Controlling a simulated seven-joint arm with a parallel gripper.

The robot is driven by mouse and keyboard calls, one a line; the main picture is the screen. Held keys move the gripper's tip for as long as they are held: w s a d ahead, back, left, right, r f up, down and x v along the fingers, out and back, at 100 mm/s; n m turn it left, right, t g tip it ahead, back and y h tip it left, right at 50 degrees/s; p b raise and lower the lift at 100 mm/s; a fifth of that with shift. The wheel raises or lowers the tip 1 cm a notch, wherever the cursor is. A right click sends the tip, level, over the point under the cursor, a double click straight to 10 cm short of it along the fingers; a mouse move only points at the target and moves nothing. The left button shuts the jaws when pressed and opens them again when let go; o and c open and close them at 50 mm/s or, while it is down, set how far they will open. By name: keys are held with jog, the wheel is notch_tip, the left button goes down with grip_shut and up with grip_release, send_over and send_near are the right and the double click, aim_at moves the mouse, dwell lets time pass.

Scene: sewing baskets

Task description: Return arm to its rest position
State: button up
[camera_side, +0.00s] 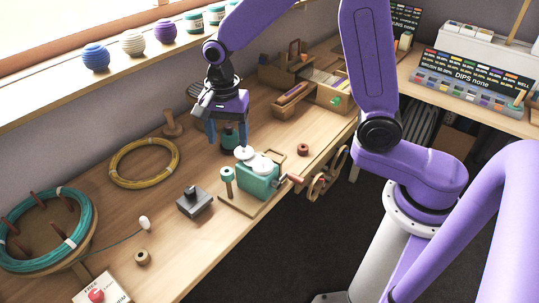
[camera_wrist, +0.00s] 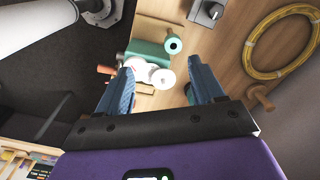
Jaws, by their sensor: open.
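My gripper (camera_side: 224,128) is at the end of my purple arm, above the wooden bench near its middle. It points down with its blue fingers apart. In the wrist view the two blue fingers of my gripper (camera_wrist: 160,88) stand wide apart, with bench surface showing between them. A teal winding device (camera_side: 258,182) with white discs on top stands just in front of my gripper on a wooden base. It also shows in the wrist view (camera_wrist: 146,50), beyond the fingertips. A dark teal object behind the fingers is partly hidden. I cannot tell if the gripper touches it.
A yellow wire coil (camera_side: 144,163), a dark switch box (camera_side: 194,202) and a teal coil on a stand (camera_side: 62,254) are on the bench's left. Wooden organisers (camera_side: 287,70) stand behind. Yarn balls (camera_side: 132,42) sit on the sill. Open floor lies beyond the bench's front edge.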

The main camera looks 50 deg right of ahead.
jog(key=s+d+r+n, duration=0.2)
jog(key=s+d+n, duration=0.2)
jog(key=s+n, duration=0.8)
jog(key=s+d+r+n, duration=0.2)
jog(key=s+d+n, duration=0.2)
jog(key=s+n, duration=0.8)
jog(key=shift+s+d+n, duration=0.15)
jog(key=shift+s+n, duration=0.25)
jog(key=shift+s, duration=0.3)
